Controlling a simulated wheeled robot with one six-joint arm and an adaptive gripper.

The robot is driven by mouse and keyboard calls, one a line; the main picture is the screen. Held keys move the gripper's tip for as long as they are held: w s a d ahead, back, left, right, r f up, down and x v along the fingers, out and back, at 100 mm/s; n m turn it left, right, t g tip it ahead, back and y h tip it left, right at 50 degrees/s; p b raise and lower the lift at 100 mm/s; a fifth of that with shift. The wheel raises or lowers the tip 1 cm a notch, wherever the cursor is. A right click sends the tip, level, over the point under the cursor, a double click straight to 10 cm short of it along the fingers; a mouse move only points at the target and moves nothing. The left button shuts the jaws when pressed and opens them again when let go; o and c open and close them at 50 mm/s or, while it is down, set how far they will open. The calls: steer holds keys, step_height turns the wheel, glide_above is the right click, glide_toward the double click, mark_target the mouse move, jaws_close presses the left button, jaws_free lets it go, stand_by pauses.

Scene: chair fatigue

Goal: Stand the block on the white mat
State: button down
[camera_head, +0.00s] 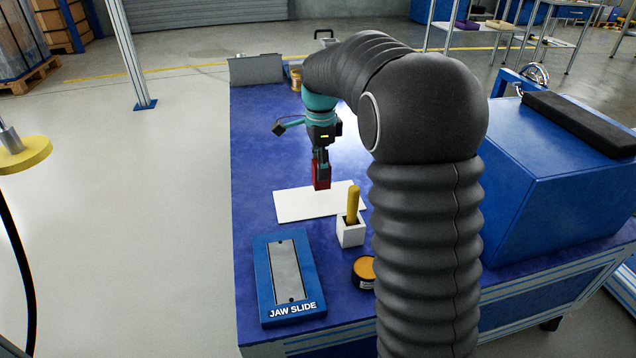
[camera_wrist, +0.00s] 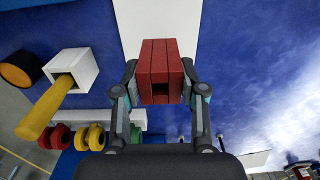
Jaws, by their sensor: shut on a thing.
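My gripper (camera_head: 321,161) is shut on a red block (camera_head: 321,177), whose lower end shows over the back part of the white mat (camera_head: 293,206) in the head view. In the wrist view the red block (camera_wrist: 153,55) sits between both fingers of my gripper (camera_wrist: 160,87), with grooves along its face and a dark square opening at its near end. The white mat (camera_wrist: 132,22) runs behind the block there. I cannot tell whether the block touches the mat or is held just above it.
A white holder (camera_head: 350,236) with a yellow handle (camera_head: 353,203) stands close by the mat's right front corner. A black-and-orange tin (camera_head: 363,271) and the blue jaw slide fixture (camera_head: 264,285) are nearer. A large blue box (camera_head: 555,180) fills the right. A grey plate (camera_head: 256,69) stands at the back.

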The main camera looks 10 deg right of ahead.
steer(key=shift+a+f, duration=0.25)
steer(key=shift+f, duration=0.05)
steer(key=shift+f+b, duration=0.45)
steer(key=shift+f, duration=1.4)
steer(key=shift+f, duration=0.1)
steer(key=c, duration=0.7)
jaws_free()
steer(key=shift+o, duration=0.2)
